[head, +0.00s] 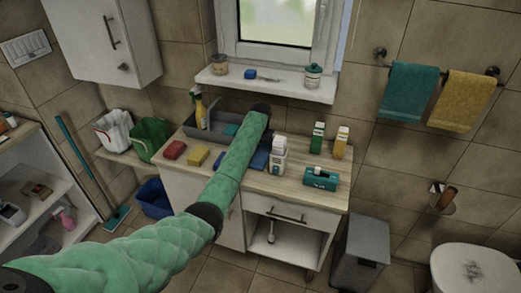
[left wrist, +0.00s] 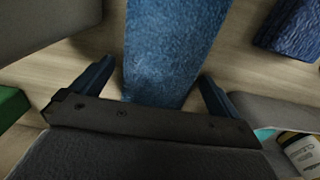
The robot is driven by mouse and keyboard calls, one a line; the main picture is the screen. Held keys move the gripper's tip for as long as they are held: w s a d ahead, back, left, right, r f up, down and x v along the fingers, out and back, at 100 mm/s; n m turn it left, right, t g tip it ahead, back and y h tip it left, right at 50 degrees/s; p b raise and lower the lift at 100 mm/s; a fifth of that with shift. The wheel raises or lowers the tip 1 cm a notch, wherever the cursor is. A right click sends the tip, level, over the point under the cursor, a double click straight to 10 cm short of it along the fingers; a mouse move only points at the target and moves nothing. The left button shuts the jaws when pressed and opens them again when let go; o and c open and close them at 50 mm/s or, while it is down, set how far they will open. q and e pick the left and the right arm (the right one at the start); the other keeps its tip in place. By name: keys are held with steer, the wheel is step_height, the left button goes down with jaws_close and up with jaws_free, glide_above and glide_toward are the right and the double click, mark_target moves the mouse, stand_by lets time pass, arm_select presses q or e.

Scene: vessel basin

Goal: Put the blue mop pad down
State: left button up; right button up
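A long blue mop pad (left wrist: 172,50) lies between the two fingers of my left gripper (left wrist: 155,85) in the left wrist view. The fingers are spread, with a narrow gap of wood visible beside the pad on the left. In the head view, a blue pad (head: 259,160) shows on the counter just right of my left arm, partly hidden by it. My left fingers are hidden there behind the wrist. A second, darker blue piece (left wrist: 290,25) is at the upper right of the left wrist view. My right gripper is in neither view.
The counter (head: 290,186) also holds a grey basin (head: 215,133), a red sponge (head: 174,150), a yellow sponge (head: 198,156), a white bottle (head: 278,158), a teal box (head: 320,179) and two small bottles. A window shelf (head: 265,85) is above.

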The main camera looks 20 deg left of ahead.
mark_target(260, 152)
arm_select(q)
steer(key=shift+r, duration=0.3)
step_height(260, 152, up, 4)
steer(key=shift+f+b, duration=0.1)
steer(key=shift+b, duration=1.1)
step_height(260, 152, up, 8)
steer(key=b, duration=0.2)
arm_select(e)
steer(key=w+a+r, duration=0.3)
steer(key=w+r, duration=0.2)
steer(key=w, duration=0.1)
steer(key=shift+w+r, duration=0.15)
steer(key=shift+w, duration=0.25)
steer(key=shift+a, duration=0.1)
